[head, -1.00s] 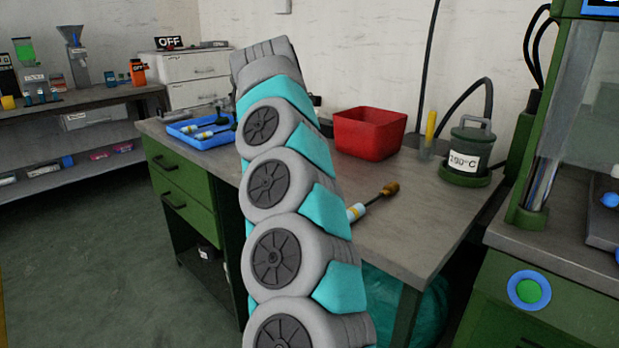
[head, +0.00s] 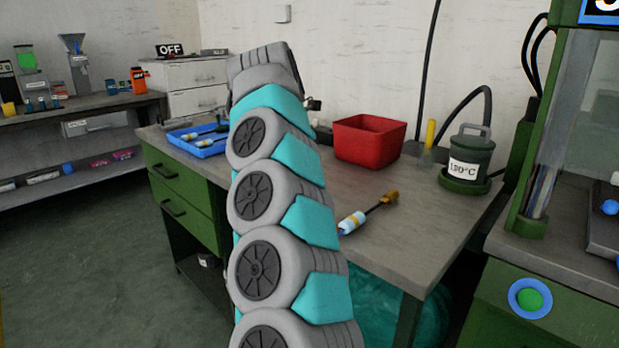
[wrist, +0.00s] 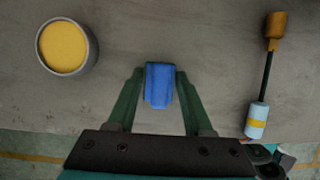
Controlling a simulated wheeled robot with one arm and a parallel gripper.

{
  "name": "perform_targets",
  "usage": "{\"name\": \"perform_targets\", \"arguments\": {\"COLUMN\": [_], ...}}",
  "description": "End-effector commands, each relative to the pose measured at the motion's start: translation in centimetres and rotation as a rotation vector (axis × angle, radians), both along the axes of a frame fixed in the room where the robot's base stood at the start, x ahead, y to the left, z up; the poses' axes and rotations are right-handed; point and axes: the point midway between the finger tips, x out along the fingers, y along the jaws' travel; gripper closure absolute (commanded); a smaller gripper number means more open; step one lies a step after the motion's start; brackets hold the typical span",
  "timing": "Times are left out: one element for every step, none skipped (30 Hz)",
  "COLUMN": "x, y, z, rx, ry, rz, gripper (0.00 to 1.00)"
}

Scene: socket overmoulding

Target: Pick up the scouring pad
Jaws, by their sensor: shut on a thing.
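The scouring pad appears to be the small blue block (wrist: 159,86) in the wrist view. My gripper (wrist: 160,74) is shut on it, with one dark green finger against each side. The pad is over the grey bench top; I cannot tell whether it touches the bench or is lifted. In the head view my own arm hides the pad and the gripper.
A screwdriver-like tool (head: 380,206) lies right of my arm; it also shows in the wrist view (wrist: 266,75). A round grey tub with yellow contents (wrist: 67,46) stands left of the gripper. A red bin (head: 368,138), blue tray (head: 205,151) and heated pot (head: 470,155) stand on the bench.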

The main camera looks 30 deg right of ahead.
Motion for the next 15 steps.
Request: {"name": "perform_targets", "arguments": {"x": [0.0, 0.0, 0.0, 0.0, 0.0, 0.0, 0.0, 0.0, 0.0, 0.0, 0.0, 0.0, 0.0, 0.1, 0.1], "y": [-0.1, -0.1, -0.1, 0.0, 0.0, 0.0, -0.1, -0.1, -0.1, -0.1, -0.1, -0.1, -0.1, -0.1, -0.1], "z": [0.3, 0.4, 0.5, 0.7, 0.8, 1.0, 1.2, 1.4, 1.7, 1.8, 1.9, 2.1, 2.2, 2.4, 2.5], "rx": [-0.003, -0.002, -0.002, -0.001, -0.002, -0.002, -0.002, -0.001, -0.002, -0.001, -0.001, -0.002, -0.002, -0.003, -0.003], "ry": [-0.002, -0.001, -0.001, -0.001, 0.000, 0.000, -0.001, -0.002, -0.002, -0.003, -0.004, -0.003, -0.003, -0.004, -0.003], "rz": [-0.005, -0.005, -0.006, -0.005, -0.004, -0.003, -0.003, -0.004, -0.004, -0.003, -0.003, -0.003, -0.003, -0.002, -0.002], "gripper": [1.00, 1.00, 1.00, 1.00, 1.00, 1.00, 1.00, 1.00, 1.00, 1.00, 1.00, 1.00, 1.00, 1.00, 1.00]}}
